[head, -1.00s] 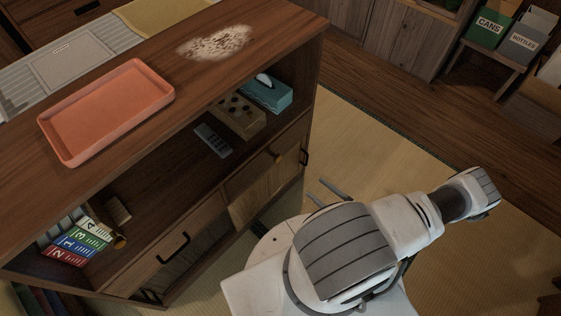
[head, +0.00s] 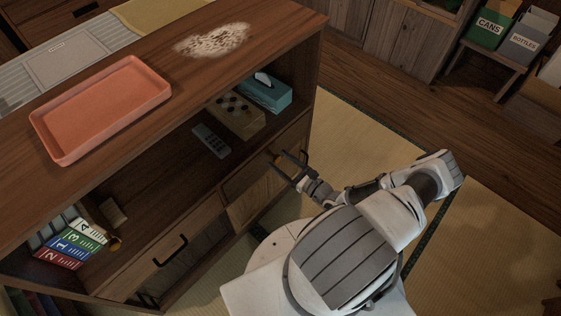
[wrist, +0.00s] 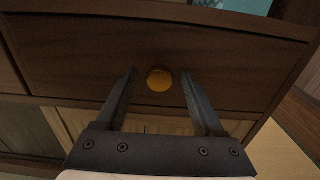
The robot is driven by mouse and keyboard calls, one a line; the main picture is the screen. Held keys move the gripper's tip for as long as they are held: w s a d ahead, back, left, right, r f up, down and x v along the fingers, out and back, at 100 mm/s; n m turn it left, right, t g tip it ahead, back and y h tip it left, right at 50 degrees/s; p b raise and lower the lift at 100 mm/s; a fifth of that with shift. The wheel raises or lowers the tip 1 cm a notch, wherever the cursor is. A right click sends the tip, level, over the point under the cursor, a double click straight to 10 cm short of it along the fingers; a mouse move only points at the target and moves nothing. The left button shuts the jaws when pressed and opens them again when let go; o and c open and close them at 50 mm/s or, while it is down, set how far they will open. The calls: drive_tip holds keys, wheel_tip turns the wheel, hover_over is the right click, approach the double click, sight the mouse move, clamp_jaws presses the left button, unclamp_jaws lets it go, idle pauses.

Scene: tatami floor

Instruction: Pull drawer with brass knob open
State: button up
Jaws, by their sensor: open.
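The drawer with the brass knob (wrist: 200,52) is a dark wooden front at the right of the cabinet's lower part, and it looks shut. Its round brass knob (wrist: 160,79) shows between my fingers in the wrist view. My gripper (wrist: 158,84) is open, with one finger on each side of the knob. I cannot tell whether the fingers touch the drawer front. In the head view my gripper (head: 290,164) is at this drawer front and covers part of it and most of the knob.
A neighbouring drawer with a black bar handle (head: 171,250) is to the left. On the open shelf above are a remote (head: 211,141), a wooden box (head: 235,116) and a blue tissue box (head: 266,93). An orange tray (head: 102,108) lies on top. Tatami floor (head: 355,140) is free to the right.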

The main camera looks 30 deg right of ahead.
drive_tip(key=shift+w, duration=0.2)
clamp_jaws()
idle(0.3)
idle(1.1)
